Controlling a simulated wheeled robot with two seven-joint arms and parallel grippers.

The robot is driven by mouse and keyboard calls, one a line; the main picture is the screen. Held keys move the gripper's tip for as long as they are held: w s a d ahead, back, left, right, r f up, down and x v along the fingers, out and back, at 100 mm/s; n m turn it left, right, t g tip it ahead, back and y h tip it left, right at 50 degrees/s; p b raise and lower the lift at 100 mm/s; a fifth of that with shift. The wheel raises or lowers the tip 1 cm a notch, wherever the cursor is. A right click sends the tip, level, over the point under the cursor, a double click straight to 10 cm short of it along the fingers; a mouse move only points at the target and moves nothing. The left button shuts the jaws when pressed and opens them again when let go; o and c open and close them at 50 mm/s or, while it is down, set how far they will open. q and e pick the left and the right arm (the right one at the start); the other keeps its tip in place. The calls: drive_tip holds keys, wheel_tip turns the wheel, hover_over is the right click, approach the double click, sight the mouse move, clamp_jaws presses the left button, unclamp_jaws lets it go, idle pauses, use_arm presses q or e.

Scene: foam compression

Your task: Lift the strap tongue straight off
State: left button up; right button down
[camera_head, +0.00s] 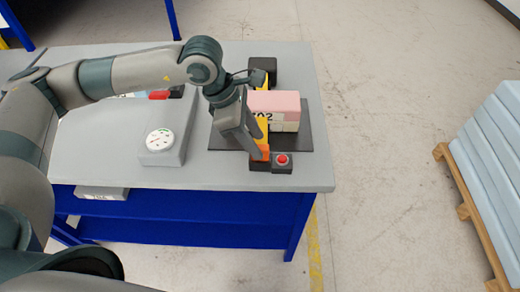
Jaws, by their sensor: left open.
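My left gripper (257,153) reaches down over the table from the left arm. It is open, with its fingers at the near end of the yellow-orange strap (261,128). An orange piece, likely the strap tongue (264,152), shows beside the fingertips; whether they touch it I cannot tell. The strap runs along the left side of a pink foam block (285,104), partly hidden by my gripper. The block sits on a dark plate (303,138). My right gripper is not in view.
A red button on a dark box (282,162) stands close by the fingertips. A grey stand with a round white dial (160,141) is to the left. A red-and-dark item (160,94) lies farther back. Blue-grey slabs on a pallet (495,135) stand far right.

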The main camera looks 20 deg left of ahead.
sight(260, 147)
use_arm(q)
drive_tip(key=p+x, duration=0.1)
drive_tip(key=x, duration=0.2)
drive_tip(key=shift+d+f, duration=0.1)
drive_tip(key=shift+f, duration=0.2)
clamp_jaws()
